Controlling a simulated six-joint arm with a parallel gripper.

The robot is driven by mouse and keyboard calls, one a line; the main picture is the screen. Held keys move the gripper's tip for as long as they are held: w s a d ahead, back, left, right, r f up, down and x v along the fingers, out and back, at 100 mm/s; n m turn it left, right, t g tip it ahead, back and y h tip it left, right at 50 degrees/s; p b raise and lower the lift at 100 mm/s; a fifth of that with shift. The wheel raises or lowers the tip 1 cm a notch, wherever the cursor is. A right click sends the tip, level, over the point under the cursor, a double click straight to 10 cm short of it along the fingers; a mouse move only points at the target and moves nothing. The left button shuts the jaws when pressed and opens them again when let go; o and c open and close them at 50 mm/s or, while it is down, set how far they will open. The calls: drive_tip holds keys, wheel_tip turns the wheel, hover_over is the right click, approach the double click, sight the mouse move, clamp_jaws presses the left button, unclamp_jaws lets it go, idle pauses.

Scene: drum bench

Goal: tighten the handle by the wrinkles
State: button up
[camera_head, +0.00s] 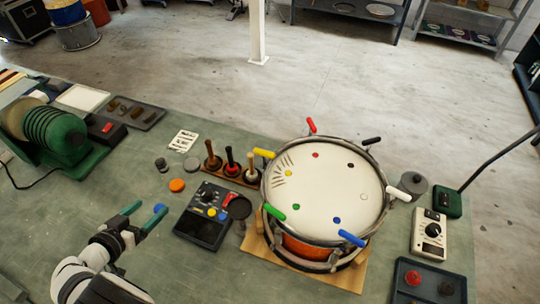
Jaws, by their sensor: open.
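A drum (325,210) with a white head and orange-red shell stands on a wooden board at the right. Coloured handles sit around its rim: yellow (264,153), red (311,125), black (371,141), white (398,193), blue (351,238) and green (275,212). Dark wrinkle lines (281,166) mark the left edge of the head, beside the yellow handle and a yellow dot. My gripper (146,212) is open and empty over the bench at lower left, well to the left of the drum and apart from every handle.
A dark control box (208,217) and a rack of wooden-handled tools (232,171) stand between my gripper and the drum. An orange disc (177,185) lies nearby. A green machine (50,130) is at the left. Meter boxes (430,233) and a dark tray stand right of the drum.

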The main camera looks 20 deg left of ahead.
idle(0.3)
drive_tip(key=w+d+r+h, duration=0.1)
drive_tip(key=w+r, duration=0.1)
drive_tip(key=w+d+r+h, duration=0.1)
drive_tip(key=w+d+r, duration=0.1)
drive_tip(key=w, duration=0.1)
drive_tip(key=w+d+r+n+h, duration=0.1)
drive_tip(key=w+d+r+h, duration=0.1)
drive_tip(key=w, duration=0.1)
drive_tip(key=shift+w+g, duration=0.25)
drive_tip(key=shift+g, duration=0.15)
drive_tip(key=c, duration=0.6)
wheel_tip(320, 180, up, 23)
drive_tip(key=n+g+y, duration=0.2)
drive_tip(key=n+g, duration=0.9)
drive_tip(key=n, duration=0.4)
hover_over(264, 151)
wheel_tip(264, 151, down, 16)
drive_tip(key=shift+r, duration=0.1)
clamp_jaws()
